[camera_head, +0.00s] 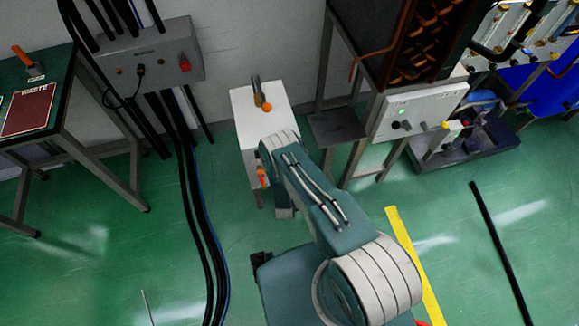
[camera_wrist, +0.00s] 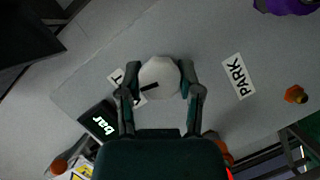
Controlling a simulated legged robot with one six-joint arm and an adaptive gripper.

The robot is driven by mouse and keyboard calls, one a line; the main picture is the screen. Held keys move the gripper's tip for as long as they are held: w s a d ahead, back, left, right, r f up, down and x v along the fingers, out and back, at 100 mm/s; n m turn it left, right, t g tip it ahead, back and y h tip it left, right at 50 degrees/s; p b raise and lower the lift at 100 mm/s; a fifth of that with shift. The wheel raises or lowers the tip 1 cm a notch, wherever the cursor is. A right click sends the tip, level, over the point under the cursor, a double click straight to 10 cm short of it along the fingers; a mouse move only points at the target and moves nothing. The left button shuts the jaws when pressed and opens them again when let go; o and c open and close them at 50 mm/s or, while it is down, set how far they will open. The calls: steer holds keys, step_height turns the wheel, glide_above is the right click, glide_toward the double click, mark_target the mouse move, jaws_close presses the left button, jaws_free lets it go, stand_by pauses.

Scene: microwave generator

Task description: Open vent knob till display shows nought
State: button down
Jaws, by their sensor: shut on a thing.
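A pale round knob (camera_wrist: 159,77) with a black pointer line sits on a grey panel in the wrist view. My gripper (camera_wrist: 160,80) has one finger on each side of the knob and is shut on it. The pointer line runs toward the lower left. A white label (camera_wrist: 134,86) beside the knob is mostly hidden by the left finger; one letter like a T shows. In the head view my arm hides the gripper and the knob.
A "PARK" label (camera_wrist: 237,76), an orange knob (camera_wrist: 296,94) and a purple part (camera_wrist: 290,5) are on the right in the wrist view. In the head view, a white cabinet (camera_head: 245,101) stands beyond my arm, with a metal rack (camera_head: 337,126) right and black cables (camera_head: 190,210) left.

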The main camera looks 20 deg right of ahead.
steer(key=shift+w+a+n, duration=0.1)
steer(key=shift+a+n, duration=0.15)
steer(key=shift+n, duration=0.15)
steer(key=shift+c, duration=1.3)
jaws_free()
steer(key=shift+s, duration=0.2)
steer(key=v, duration=1.1)
steer(key=shift+s+a+f, duration=0.2)
steer(key=shift+s+a, duration=0.05)
steer(key=shift+a, duration=0.1)
